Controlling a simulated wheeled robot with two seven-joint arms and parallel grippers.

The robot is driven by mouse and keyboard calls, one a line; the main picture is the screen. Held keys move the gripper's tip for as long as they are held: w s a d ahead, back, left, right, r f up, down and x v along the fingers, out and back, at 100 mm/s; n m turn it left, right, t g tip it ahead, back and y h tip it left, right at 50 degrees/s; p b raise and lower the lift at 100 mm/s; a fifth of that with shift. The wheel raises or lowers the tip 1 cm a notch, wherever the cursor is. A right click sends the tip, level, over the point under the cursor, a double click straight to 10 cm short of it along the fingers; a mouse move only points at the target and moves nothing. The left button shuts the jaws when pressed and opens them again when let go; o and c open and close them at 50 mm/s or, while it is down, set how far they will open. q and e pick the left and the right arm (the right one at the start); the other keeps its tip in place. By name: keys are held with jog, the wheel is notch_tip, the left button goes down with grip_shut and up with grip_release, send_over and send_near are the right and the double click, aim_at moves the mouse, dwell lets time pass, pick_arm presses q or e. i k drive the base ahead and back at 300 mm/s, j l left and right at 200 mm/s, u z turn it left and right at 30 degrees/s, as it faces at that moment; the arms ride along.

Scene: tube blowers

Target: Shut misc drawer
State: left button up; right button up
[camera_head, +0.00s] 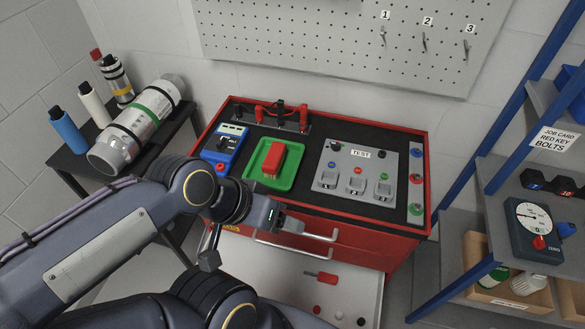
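The red cabinet (372,240) stands in the middle, with metal bar handles (322,238) on its front. Below them a drawer (345,288) is pulled out. Its pale grey inside holds a red-handled tool (321,277) and several small red, white and dark round pieces. I cannot read a label, so I cannot tell which drawer is the misc one. My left gripper (292,225) is at the cabinet's front edge, close to the upper handle; whether it touches is unclear, and its finger gap cannot be made out. My arm hides the drawer's left part. My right gripper is not in view.
On the cabinet top are a blue meter (224,147), a green tray (285,183) with a red block (273,160), and a grey test panel (356,174). A dark side table (75,160) with cylinders is at left. A blue-framed shelf (468,185) stands at right.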

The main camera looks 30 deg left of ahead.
aim_at(275, 273)
jog(key=k+u, duration=0.7)
jog(key=k+j+u, duration=0.15)
jog(key=u, duration=0.2)
